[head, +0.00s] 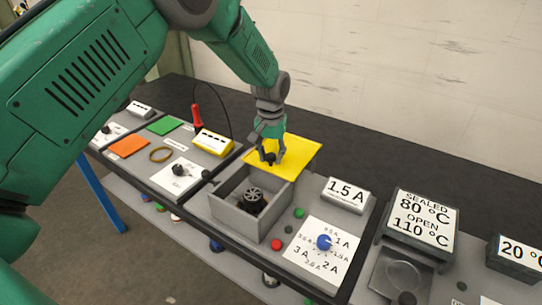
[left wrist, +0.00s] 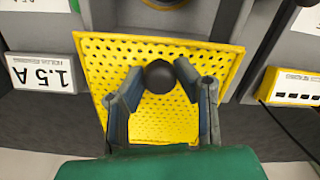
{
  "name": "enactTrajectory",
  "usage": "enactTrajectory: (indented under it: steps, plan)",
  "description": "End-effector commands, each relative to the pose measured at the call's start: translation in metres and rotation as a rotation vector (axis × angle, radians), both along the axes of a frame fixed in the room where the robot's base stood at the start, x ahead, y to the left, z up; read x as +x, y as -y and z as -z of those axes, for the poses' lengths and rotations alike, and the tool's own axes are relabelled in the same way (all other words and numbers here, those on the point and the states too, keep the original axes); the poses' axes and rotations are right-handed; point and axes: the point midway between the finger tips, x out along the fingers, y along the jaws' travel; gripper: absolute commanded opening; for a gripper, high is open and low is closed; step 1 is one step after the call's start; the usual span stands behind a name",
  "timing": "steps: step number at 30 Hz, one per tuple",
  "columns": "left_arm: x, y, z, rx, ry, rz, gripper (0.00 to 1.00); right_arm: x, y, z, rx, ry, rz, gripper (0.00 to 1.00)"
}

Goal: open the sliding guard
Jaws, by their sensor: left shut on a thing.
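The sliding guard is a yellow perforated plate (head: 298,152); it lies behind an open grey box (head: 232,208), whose inside shows a dark round fan-like part (head: 254,198). The guard fills the middle of the left wrist view (left wrist: 160,112). A black round knob (left wrist: 160,75) stands on the guard. My left gripper (head: 270,157) is shut on this knob, with one finger on each side of it in the left wrist view (left wrist: 157,78). My right gripper is not in view.
A 1.5 A display (head: 346,193) stands right of the box. A dial panel (head: 322,248) with a blue knob and green and red buttons are in front. A yellow meter (head: 213,142) and red-handled tool (head: 197,117) are to the left. Heater signs (head: 424,217) stand right.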

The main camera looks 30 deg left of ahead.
Motion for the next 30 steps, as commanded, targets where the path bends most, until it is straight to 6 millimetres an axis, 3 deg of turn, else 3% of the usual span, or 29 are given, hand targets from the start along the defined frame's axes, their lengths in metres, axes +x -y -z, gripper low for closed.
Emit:
enactTrajectory:
  steps: [1,2,3,16,30]
  plan:
    - [0.001,0.000,-0.001,-0.001,0.002,0.001,0.00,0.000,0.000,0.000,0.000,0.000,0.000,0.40]
    - [0.001,0.000,-0.001,0.000,0.002,0.001,0.34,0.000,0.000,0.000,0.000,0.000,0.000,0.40]
    - [0.001,0.000,-0.001,0.000,0.002,0.001,0.47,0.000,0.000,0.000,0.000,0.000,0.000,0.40]
    - [0.001,0.000,-0.009,0.000,0.002,0.000,0.47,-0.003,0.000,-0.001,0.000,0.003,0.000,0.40]
    - [0.003,-0.001,-0.099,0.001,0.003,0.001,0.47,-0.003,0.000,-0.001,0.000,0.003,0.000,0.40]
